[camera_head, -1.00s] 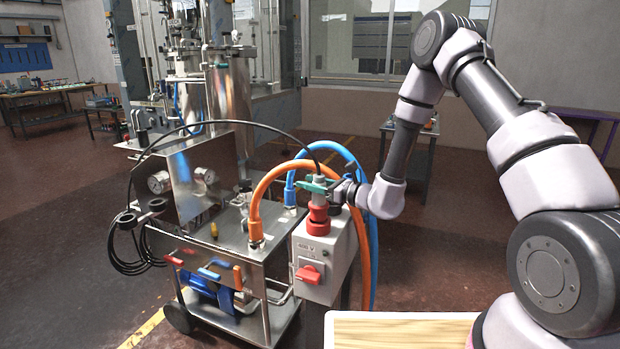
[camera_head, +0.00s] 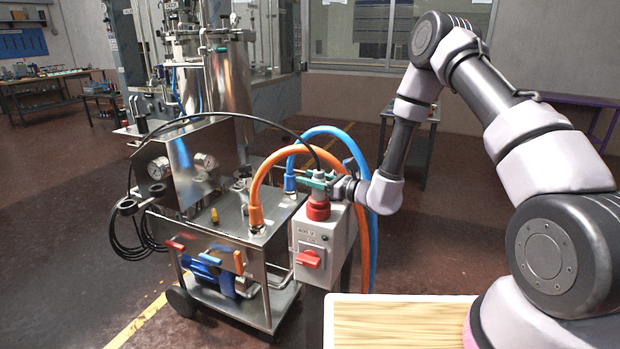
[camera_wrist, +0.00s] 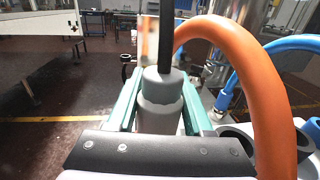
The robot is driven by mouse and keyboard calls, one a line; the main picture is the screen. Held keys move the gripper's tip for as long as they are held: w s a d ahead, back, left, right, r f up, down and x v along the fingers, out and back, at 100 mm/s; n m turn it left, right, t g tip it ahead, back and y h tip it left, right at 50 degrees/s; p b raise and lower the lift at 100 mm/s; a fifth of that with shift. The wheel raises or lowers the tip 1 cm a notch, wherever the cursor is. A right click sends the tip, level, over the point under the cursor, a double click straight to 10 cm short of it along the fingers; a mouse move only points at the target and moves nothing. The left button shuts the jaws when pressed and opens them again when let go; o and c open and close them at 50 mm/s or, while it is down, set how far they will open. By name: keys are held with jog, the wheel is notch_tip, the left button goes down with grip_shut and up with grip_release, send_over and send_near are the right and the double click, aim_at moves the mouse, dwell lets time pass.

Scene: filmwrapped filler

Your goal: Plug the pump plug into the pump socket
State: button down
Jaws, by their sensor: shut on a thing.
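The pump plug is a grey cylinder with a black cable from its top, and it stands upright. In the wrist view the plug (camera_wrist: 160,112) is between the green fingers of my gripper (camera_wrist: 161,92), which are shut on it. In the head view my gripper (camera_head: 318,181) holds the plug (camera_head: 318,196) directly above the red pump socket (camera_head: 317,211). The socket is on top of the grey switch box (camera_head: 323,236). The plug's lower end meets the red part with no visible gap; how deep it sits cannot be told. The socket is hidden in the wrist view.
An orange hose (camera_head: 262,185) and a blue hose (camera_head: 330,130) arch close around the gripper. The black cable (camera_head: 270,124) loops over the steel pump cart (camera_head: 240,235). A red switch (camera_head: 309,259) is on the box front. A wooden-topped surface (camera_head: 400,322) is at the front.

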jog(key=shift+f, duration=0.3)
dwell(0.7)
jog(key=shift+c, duration=1.1)
grip_release()
jog(key=v, duration=1)
jog(key=s+d+r+n+g+h, duration=0.1)
jog(key=s+r+n+g, duration=0.45)
jog(key=r, duration=0.35)
jog(key=s+r+n+g+h, duration=0.1)
jog(key=s+r+n+g, duration=0.5)
jog(key=r, duration=0.4)
jog(key=s+d+r+n+t+h, duration=0.4)
jog(key=s+d+r+t+h, duration=0.1)
jog(key=d, duration=0.5)
jog(key=s+d+r+n+t+h, duration=0.4)
jog(key=s+d+r+t+h, duration=0.1)
jog(key=d+r, duration=0.4)
jog(key=shift+s+d+h, duration=0.5)
jog(key=shift+s+h, duration=0.4)
jog(key=shift+s, duration=0.15)
